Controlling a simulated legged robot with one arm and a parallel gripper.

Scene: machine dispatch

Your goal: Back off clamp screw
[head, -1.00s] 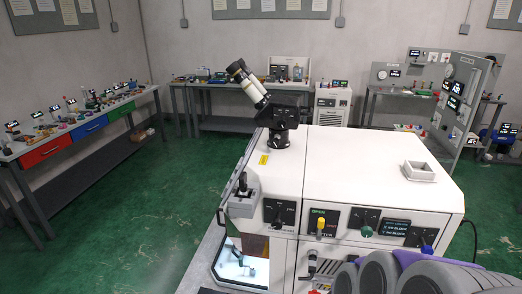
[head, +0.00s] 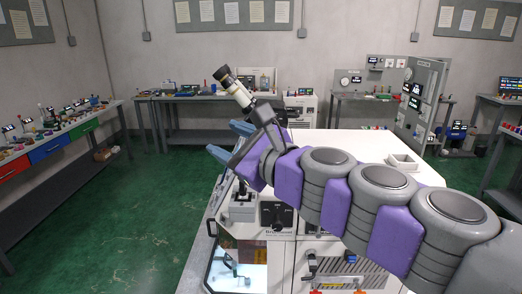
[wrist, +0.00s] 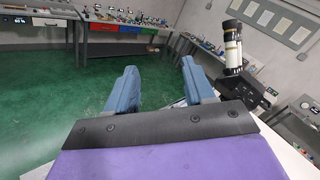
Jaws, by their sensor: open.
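My gripper (head: 229,141) is open and empty, held in the air over the left edge of the white machine (head: 345,143). Its two blue fingers also show spread apart in the wrist view (wrist: 159,70), with green floor beyond them. A lit chamber (head: 216,281) at the machine's lower left front holds a small grey fixture (head: 230,262). I cannot make out a clamp screw on it. My arm crosses the machine and hides much of its upper front panel.
The eyepiece tube (head: 234,88) stands close behind my gripper, and right of it in the wrist view (wrist: 233,45). A joystick (head: 241,190) and a knob panel (head: 277,215) are below. A white tray (head: 403,163) lies on top. Green floor (head: 130,220) is clear at left.

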